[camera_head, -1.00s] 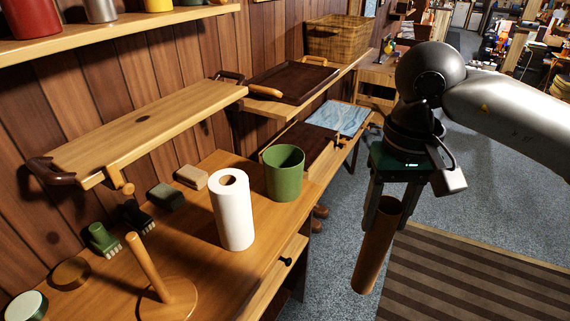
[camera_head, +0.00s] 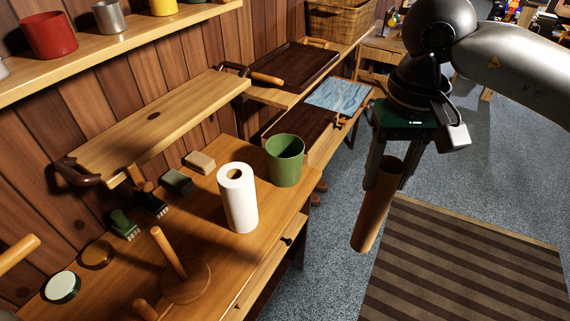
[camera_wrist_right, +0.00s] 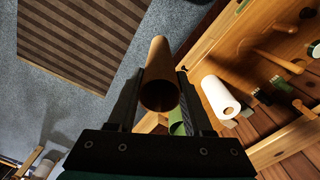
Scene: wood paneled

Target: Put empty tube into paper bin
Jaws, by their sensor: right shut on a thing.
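The empty tube (camera_head: 374,212) is a brown cardboard cylinder. My right gripper (camera_head: 385,181) is shut on its upper end and holds it in the air, slightly tilted, to the right of the wooden desk. In the right wrist view the tube (camera_wrist_right: 158,80) sits between the two fingers (camera_wrist_right: 160,92), with its hollow end facing the camera. A green cylindrical container (camera_head: 285,162) stands on the desk near its right edge and may be the paper bin; its inside is partly hidden. My left gripper is not in view.
A white paper roll (camera_head: 239,200) stands left of the green container. A wooden holder with an upright peg (camera_head: 184,279), brushes (camera_head: 123,225) and small blocks (camera_head: 200,162) are on the desk. A raised wooden shelf (camera_head: 150,125) is behind. A striped rug (camera_head: 460,265) covers the floor at right.

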